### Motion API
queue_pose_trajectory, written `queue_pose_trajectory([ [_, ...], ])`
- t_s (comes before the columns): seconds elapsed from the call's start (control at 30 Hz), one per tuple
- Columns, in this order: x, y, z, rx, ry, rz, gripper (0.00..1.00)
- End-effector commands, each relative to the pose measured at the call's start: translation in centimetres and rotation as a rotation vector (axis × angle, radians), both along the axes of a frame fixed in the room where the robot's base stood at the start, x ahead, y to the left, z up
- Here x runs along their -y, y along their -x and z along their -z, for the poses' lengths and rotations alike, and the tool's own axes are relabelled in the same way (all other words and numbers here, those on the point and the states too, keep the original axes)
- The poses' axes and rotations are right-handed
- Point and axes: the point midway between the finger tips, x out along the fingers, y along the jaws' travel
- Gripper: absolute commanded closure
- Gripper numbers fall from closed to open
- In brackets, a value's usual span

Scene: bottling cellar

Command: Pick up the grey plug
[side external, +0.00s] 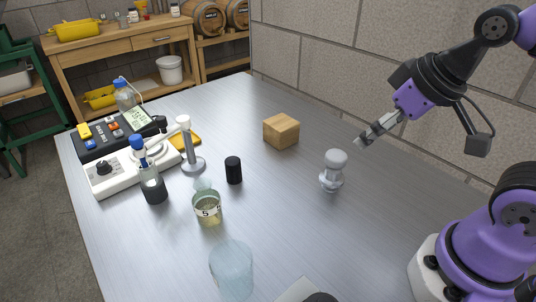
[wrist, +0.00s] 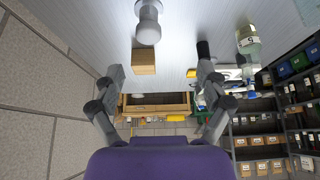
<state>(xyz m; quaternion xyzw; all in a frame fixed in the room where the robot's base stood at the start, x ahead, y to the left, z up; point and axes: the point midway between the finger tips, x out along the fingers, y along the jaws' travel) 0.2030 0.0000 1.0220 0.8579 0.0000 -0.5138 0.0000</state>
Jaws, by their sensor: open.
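The grey plug (side external: 333,172) stands upright on the metal table, with a rounded knob on top, a narrow neck and a wider foot. In the wrist view the plug (wrist: 148,24) shows at the top edge, partly cut off. My gripper (side external: 363,139) is above the table, up and to the right of the plug in the side view, apart from it. In the wrist view my gripper (wrist: 160,74) has its fingers spread wide with nothing between them.
A wooden block (side external: 281,130) and a black cylinder (side external: 233,170) stand near the plug. The table around the plug is clear.

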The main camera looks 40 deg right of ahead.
Motion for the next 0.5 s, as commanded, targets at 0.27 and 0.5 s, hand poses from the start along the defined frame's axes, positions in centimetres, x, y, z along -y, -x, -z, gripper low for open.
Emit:
queue_pose_trajectory([
  [0.27, 0.2, -0.4, 0.0, -0.020, -0.006, 0.028, 0.13],
  [0.5, 1.2, -3.3, 1.0, -0.167, -0.039, 0.272, 0.13],
])
